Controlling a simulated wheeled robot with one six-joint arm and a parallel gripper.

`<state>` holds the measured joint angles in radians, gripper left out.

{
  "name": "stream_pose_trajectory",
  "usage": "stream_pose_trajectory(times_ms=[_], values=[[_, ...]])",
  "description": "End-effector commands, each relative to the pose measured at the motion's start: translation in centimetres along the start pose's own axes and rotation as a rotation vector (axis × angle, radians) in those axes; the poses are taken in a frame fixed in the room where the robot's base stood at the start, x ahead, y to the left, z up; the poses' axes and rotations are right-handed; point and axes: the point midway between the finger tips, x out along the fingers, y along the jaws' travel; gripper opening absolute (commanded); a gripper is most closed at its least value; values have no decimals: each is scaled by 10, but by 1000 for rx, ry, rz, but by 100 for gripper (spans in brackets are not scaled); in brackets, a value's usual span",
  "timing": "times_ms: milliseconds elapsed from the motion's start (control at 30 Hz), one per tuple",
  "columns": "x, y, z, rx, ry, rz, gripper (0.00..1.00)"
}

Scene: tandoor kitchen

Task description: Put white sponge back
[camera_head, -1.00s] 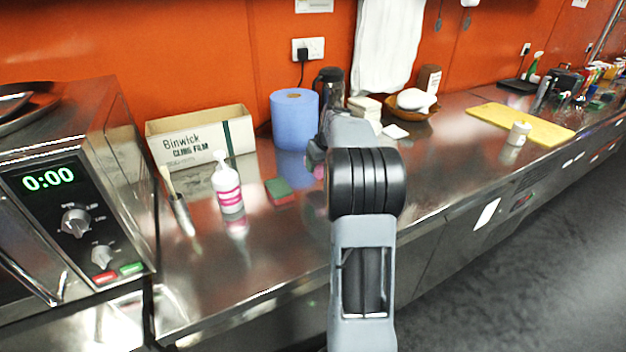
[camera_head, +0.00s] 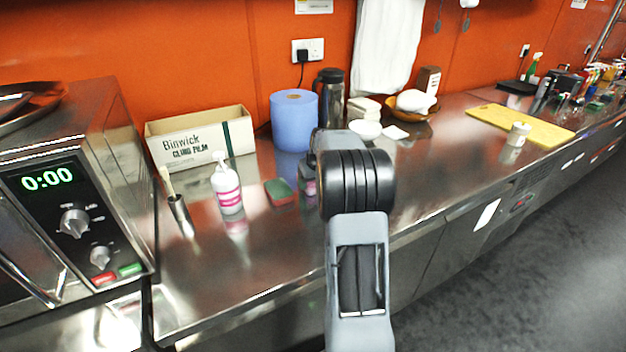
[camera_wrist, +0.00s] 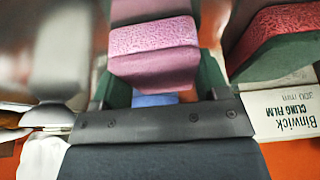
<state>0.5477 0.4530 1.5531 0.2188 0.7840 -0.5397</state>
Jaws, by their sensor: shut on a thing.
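My gripper (camera_wrist: 157,78) is shut on a pink sponge (camera_wrist: 155,62), seen between its two dark fingers in the wrist view. A paler pink shape above it in that view looks like its reflection in the steel, so it appears close to the counter. No sponge that is clearly white shows. In the head view my gripper (camera_head: 308,180) is low over the counter and mostly hidden by my arm. A red and green sponge (camera_head: 279,192) lies just left of it, and also shows at the right of the wrist view (camera_wrist: 283,40).
On the steel counter (camera_head: 250,265) stand a pump bottle (camera_head: 228,188), a metal cup (camera_head: 181,216), a cling film box (camera_head: 200,140), a blue roll (camera_head: 294,118) and a flask (camera_head: 330,98). The front counter is clear.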

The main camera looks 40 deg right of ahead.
Motion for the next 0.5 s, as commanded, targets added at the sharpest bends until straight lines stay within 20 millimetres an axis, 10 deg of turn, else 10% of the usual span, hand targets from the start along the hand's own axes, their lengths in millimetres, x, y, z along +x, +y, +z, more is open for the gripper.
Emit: stream_pose_trajectory(times_ms=[100,133,300,500], values=[[4,0,2,0,0,0,45],[3,0,1,0,0,0,70],[2,0,1,0,0,0,86],[2,0,1,0,0,0,93]])
